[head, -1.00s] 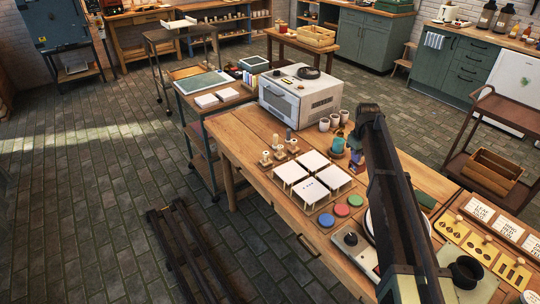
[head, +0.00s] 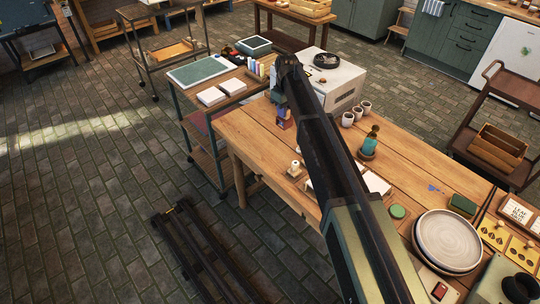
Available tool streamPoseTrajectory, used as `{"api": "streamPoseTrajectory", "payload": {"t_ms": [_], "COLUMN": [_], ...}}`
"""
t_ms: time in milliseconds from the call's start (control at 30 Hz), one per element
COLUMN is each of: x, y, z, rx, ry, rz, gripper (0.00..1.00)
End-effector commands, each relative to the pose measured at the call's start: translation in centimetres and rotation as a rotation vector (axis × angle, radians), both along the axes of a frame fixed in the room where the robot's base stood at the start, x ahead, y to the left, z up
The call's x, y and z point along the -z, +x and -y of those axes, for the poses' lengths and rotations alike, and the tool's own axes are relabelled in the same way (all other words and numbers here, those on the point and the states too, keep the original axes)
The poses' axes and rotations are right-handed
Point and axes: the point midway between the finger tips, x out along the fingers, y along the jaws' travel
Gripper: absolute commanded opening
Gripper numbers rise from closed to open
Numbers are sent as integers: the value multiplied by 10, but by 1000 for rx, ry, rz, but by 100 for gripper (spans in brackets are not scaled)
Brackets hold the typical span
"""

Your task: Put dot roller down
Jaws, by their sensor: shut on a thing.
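My arm reaches from the lower middle toward the back left of the wooden worktable (head: 412,162). My gripper (head: 284,121) hangs below the arm's far end, over the table's left back part near the white oven. It is small, dark and bluish, and partly hidden by the arm. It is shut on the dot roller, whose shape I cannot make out. A small wooden stand with a pale upright piece (head: 295,169) stands on the table in front of my gripper. My arm hides the table beside this stand.
The white oven (head: 345,92) is behind my arm, with several pale cups (head: 348,119) in front. A teal pot with a brush (head: 368,147), a green lid (head: 397,211) and a plate on a turntable (head: 448,240) are at right. White tiles (head: 376,184) are mostly hidden.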

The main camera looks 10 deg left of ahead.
Motion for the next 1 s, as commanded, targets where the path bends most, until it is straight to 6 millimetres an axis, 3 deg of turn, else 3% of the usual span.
{"api": "streamPoseTrajectory", "payload": {"t_ms": [167, 500, 600, 767, 1000], "x": [34, 150, 163, 161, 206], "y": [0, 0, 0, 0, 0], "z": [0, 0, 0, 0, 0], "rx": [0, 0, 0, 0, 0], "ry": [0, 0, 0, 0, 0], "rz": [1, 1, 1, 1, 1], "gripper": [5, 5, 5, 5, 5]}}
